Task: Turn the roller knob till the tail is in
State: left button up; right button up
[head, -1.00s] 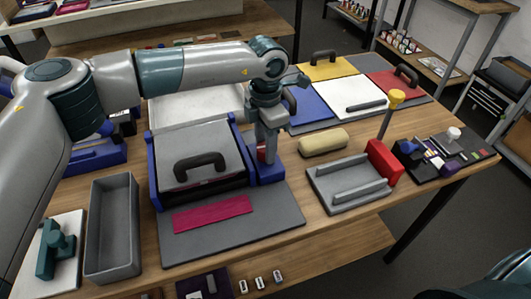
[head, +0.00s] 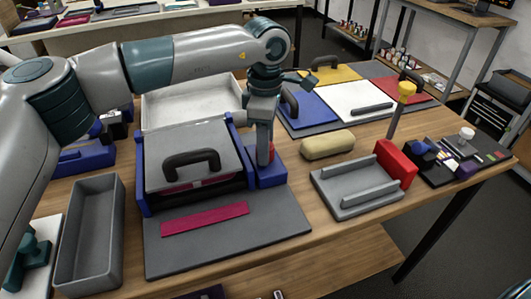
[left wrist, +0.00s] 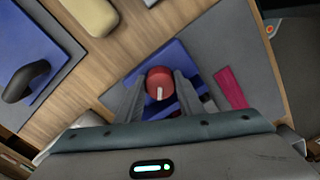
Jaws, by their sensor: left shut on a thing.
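My left gripper (head: 265,160) is shut on the red roller knob (left wrist: 160,82), one finger on each side of it. The knob has a white pointer mark and sits on a blue block (head: 270,176) at the right side of the blue-framed roller unit (head: 142,175). A grey lid with a dark handle (head: 190,160) covers the unit. A magenta strip (head: 205,219) lies flat on the grey mat (head: 250,240) in front; it also shows in the left wrist view (left wrist: 231,88). More magenta shows under the lid's front edge. My right gripper is out of view.
A grey open bin (head: 90,240) stands left of the mat. To the right are a beige roll (head: 327,145) and a grey tray (head: 350,200) with a red end block. Coloured panels with handles (head: 310,108) lie behind. A white tray (head: 180,105) is behind the unit.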

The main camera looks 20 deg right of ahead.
pick_arm(q)
jog(key=m+b, duration=0.1)
jog(key=m, duration=0.1)
jog(key=shift+m+b, duration=0.3)
jog(key=shift+m, duration=0.1)
jog(key=m+b, duration=0.1)
jog(key=m, duration=0.1)
jog(key=shift+m, duration=0.4)
jog(key=shift+m+b, duration=0.3)
jog(key=shift+m, duration=0.5)
jog(key=shift+r+m, duration=0.1)
jog(key=shift+m, duration=1.1)
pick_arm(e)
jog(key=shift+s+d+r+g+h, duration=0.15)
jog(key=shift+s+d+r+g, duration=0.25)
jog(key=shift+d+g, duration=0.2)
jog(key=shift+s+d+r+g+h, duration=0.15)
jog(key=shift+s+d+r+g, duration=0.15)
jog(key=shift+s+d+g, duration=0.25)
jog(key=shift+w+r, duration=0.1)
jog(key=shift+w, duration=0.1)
pick_arm(q)
jog(key=o, duration=1)
jog(key=shift+o, duration=0.2)
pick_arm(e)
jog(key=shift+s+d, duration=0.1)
